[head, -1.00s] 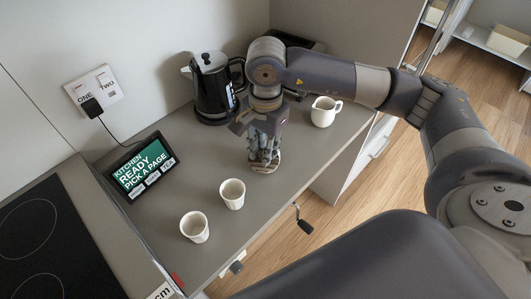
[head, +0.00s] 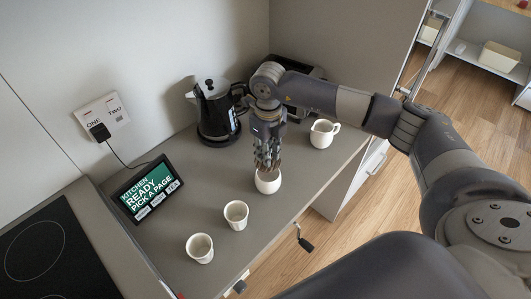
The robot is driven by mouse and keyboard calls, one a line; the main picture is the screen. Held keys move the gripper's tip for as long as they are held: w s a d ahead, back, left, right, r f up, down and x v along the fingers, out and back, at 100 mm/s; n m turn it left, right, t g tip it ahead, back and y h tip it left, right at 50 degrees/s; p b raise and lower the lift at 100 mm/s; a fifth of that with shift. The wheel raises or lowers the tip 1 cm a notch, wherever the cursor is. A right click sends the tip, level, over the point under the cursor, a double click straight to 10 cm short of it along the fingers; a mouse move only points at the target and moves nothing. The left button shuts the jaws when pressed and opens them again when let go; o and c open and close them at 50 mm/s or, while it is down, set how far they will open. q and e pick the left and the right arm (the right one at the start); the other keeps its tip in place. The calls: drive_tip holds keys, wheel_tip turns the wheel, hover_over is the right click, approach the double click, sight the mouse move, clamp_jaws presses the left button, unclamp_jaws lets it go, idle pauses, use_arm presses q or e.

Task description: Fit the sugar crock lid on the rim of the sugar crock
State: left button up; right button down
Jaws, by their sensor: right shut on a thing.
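The sugar crock (head: 268,184) is a small white rounded pot on the grey counter, right of the nearer cups. My right gripper (head: 267,164) points down right above it, with its fingers at the crock's top. It is shut on the sugar crock lid, which the fingers mostly hide. I cannot tell whether the lid touches the rim. My left gripper is not in view.
Two white cups (head: 236,215) (head: 200,248) stand to the left and nearer. A black kettle (head: 217,115) stands behind, and a white jug (head: 323,133) to the right. A tablet screen (head: 147,188) leans at the left. A crank (head: 304,238) sticks out from the counter's front edge.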

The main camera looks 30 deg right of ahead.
drive_tip(key=shift+w+d+f+m, duration=0.1)
drive_tip(key=shift+d+m, duration=0.05)
drive_tip(key=shift+m, duration=0.25)
drive_tip(key=shift+f+b, duration=0.2)
drive_tip(key=shift+b, duration=0.15)
drive_tip(key=shift+f+b, duration=1.65)
drive_tip(key=shift+f, duration=0.3)
drive_tip(key=shift+b, duration=0.35)
